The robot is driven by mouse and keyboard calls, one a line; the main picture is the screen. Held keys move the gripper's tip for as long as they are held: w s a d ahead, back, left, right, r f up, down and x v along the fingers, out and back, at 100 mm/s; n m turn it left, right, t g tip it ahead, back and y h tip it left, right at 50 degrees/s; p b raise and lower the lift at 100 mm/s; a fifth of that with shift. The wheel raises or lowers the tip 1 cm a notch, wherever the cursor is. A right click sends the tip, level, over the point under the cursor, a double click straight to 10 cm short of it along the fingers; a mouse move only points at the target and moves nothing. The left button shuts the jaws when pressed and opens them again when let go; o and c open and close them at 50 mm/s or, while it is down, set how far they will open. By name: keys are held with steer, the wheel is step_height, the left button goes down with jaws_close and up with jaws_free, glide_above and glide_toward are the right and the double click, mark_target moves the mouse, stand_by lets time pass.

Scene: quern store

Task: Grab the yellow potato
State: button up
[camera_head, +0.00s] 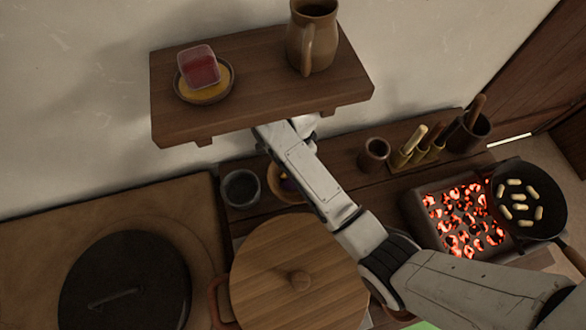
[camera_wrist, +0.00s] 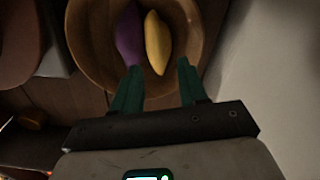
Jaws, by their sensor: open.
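The yellow potato (camera_wrist: 157,42) lies in a round wooden bowl (camera_wrist: 84,52), beside a purple potato-like thing (camera_wrist: 129,34) on its left in the wrist view. My gripper (camera_wrist: 158,80) is open, with its green fingertips apart at the near side of the bowl. The yellow potato's near end lies between the fingertips in the picture; I see no contact. In the head view the bowl (camera_head: 277,186) is partly hidden by my arm and lies below the shelf edge. The yellow potato cannot be made out there.
A dark cup (camera_head: 241,188) and a large wooden-lidded pot (camera_head: 290,260) stand near the bowl. Glowing coals (camera_head: 462,220) and a pan (camera_head: 529,200) are at the right.

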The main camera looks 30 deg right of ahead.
steer(key=shift+s+f, duration=0.1)
steer(key=shift+f, duration=2.6)
